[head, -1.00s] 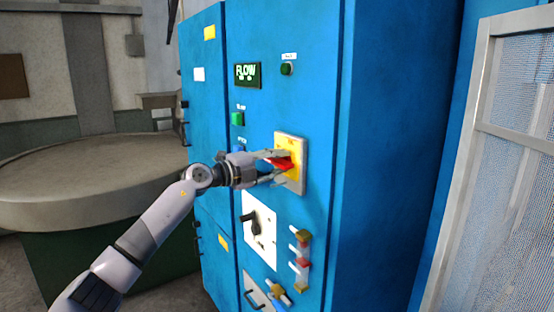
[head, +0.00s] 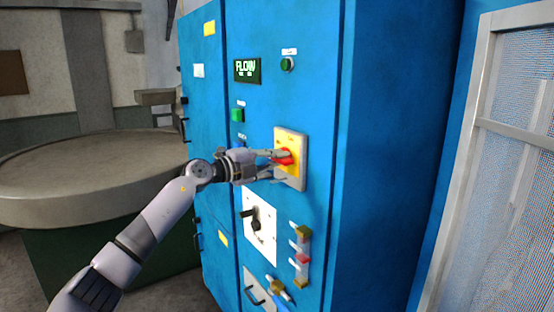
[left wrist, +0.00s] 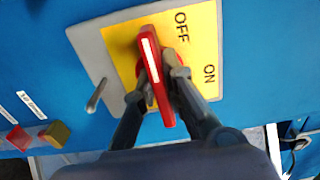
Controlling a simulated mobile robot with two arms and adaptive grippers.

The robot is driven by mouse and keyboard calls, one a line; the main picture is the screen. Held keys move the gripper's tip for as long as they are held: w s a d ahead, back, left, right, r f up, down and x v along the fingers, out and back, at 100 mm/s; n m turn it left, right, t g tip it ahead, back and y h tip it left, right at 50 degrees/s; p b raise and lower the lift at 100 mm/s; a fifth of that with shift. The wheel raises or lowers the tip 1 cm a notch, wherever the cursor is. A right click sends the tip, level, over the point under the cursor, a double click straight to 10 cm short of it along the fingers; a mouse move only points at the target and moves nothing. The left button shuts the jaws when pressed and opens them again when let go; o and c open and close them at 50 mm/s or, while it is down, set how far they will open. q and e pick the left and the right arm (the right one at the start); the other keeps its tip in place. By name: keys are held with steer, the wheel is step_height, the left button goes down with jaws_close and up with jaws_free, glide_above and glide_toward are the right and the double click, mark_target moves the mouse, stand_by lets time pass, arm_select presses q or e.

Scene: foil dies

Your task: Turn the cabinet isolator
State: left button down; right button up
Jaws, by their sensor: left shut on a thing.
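The cabinet isolator is a red handle on a yellow face set in a pale plate (head: 301,176) on the blue cabinet. In the left wrist view the red handle (left wrist: 154,66) stands near upright, slightly slanted, with a white stripe toward its top end. The yellow face (left wrist: 205,45) reads OFF to the right of the handle's top and ON lower right. My left gripper (head: 283,160) is shut on the red handle, one finger on each side. Its fingers hide part of the handle's hub. My right gripper is in neither view.
A small grey pin (left wrist: 97,95) sticks out beside the yellow face. Below the isolator are a white panel with a black handle (head: 254,223) and coloured fittings (head: 302,258). A mesh frame (head: 480,90) stands right.

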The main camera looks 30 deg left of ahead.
arm_select(q)
steer(key=shift+m, duration=0.3)
steer(key=m+b, duration=0.1)
steer(key=m, duration=0.3)
steer(key=shift+f, duration=0.15)
steer(key=m+b, duration=0.2)
steer(key=m, duration=0.3)
steer(key=m+b, duration=0.2)
steer(key=m, duration=0.3)
steer(key=shift+m+b, duration=0.75)
steer(key=shift+m, duration=0.95)
steer(key=c, duration=1.7)
jaws_free()
steer(key=shift+o, duration=0.2)
